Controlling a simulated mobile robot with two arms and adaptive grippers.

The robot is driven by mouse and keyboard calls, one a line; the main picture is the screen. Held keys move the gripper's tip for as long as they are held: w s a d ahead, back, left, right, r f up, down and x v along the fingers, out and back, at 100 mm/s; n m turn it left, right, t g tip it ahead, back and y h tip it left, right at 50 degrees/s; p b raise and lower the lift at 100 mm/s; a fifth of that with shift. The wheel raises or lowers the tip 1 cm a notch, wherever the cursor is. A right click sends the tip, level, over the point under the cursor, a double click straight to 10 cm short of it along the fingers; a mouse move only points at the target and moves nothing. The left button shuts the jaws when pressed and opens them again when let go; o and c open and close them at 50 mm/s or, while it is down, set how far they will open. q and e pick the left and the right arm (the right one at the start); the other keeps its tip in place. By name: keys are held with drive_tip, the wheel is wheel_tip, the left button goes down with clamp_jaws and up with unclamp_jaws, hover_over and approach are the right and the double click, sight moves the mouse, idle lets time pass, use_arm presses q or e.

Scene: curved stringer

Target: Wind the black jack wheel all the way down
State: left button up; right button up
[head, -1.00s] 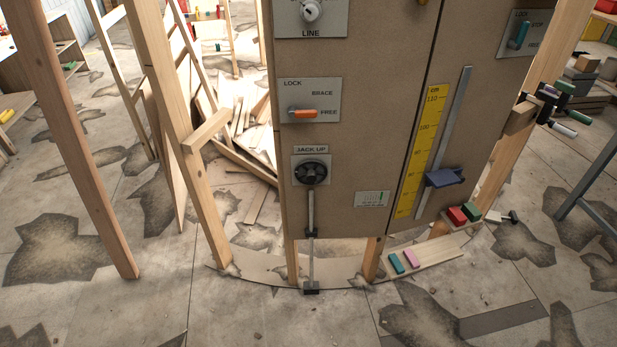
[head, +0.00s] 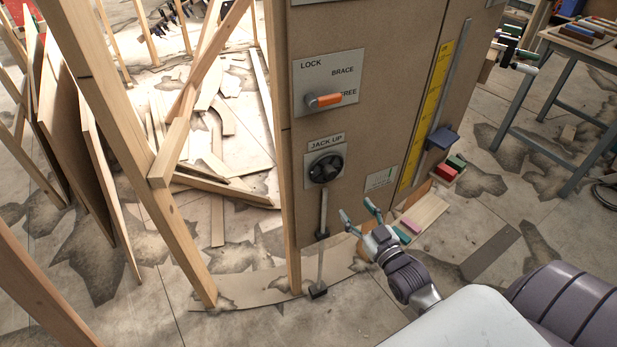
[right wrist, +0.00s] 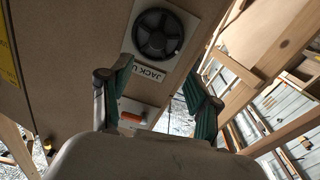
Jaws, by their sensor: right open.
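The black jack wheel (head: 325,169) sits on a pale plate under the label "JACK UP" (head: 326,142), low on the brown panel. A grey jack rod (head: 321,225) runs down from it to a dark foot (head: 318,291) near the floor. My right gripper (head: 358,212) is open and empty, to the right of and below the wheel, apart from it. In the right wrist view the wheel (right wrist: 158,34) appears beyond the two teal-padded fingers (right wrist: 160,86), with nothing between them. My left gripper is not in view.
An orange-handled lock lever (head: 324,100) sits above the wheel, its handle pointing left-to-right near "FREE". A slanted wooden post (head: 130,130) stands left of the panel. A blue slider (head: 441,139) sits beside the yellow scale.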

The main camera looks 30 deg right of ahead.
sight(332, 176)
drive_tip(key=w, duration=0.7)
drive_tip(key=w+d, duration=0.1)
drive_tip(key=w, duration=0.3)
drive_tip(key=shift+w+d+p, duration=0.1)
drive_tip(key=shift+w+p, duration=0.25)
drive_tip(key=shift+w, duration=0.7)
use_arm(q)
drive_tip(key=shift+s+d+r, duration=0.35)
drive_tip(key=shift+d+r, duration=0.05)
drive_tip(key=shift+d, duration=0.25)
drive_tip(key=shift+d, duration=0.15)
use_arm(e)
drive_tip(key=shift+c, duration=0.3)
drive_tip(key=c, duration=0.3)
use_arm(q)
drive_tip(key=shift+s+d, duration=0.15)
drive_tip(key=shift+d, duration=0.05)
use_arm(e)
drive_tip(key=c, duration=0.8)
